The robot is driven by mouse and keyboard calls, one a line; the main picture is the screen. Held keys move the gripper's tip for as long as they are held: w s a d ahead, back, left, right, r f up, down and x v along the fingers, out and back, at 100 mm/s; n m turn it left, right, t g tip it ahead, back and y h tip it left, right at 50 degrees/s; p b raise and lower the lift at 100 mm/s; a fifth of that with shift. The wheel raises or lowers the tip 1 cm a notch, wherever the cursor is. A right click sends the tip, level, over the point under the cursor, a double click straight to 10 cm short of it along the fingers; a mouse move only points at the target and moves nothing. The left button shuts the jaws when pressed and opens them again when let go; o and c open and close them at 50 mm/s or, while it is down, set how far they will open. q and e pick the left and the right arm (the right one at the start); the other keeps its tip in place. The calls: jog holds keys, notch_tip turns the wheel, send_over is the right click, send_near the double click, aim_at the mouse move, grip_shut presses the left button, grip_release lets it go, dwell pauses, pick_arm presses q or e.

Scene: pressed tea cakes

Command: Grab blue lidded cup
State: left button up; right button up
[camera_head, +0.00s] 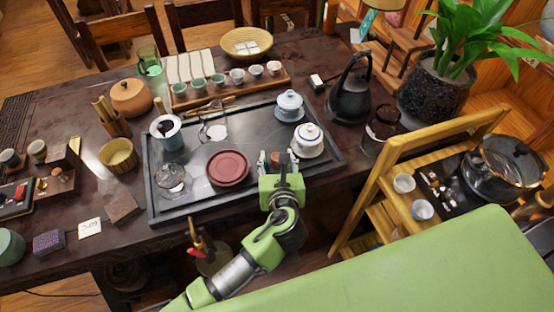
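The blue lidded cup (290,105) is pale blue and stands upright on its saucer at the right back of the dark tea tray (250,125). My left gripper (278,160) is at the tray's front edge, nearer than both cups and apart from the blue one. Its fingers look spread. A small reddish-brown thing shows between or behind them; I cannot tell whether they touch it. My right gripper is not in view.
A dark red round dish (228,168) lies left of my gripper. A black kettle (350,95) stands right of the blue cup. A row of small cups (237,76) on a wooden stand is behind. A wooden rack (415,160) stands at the right.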

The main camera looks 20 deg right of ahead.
pick_arm(q)
jog(key=c, duration=0.9)
jog(key=shift+c, duration=0.2)
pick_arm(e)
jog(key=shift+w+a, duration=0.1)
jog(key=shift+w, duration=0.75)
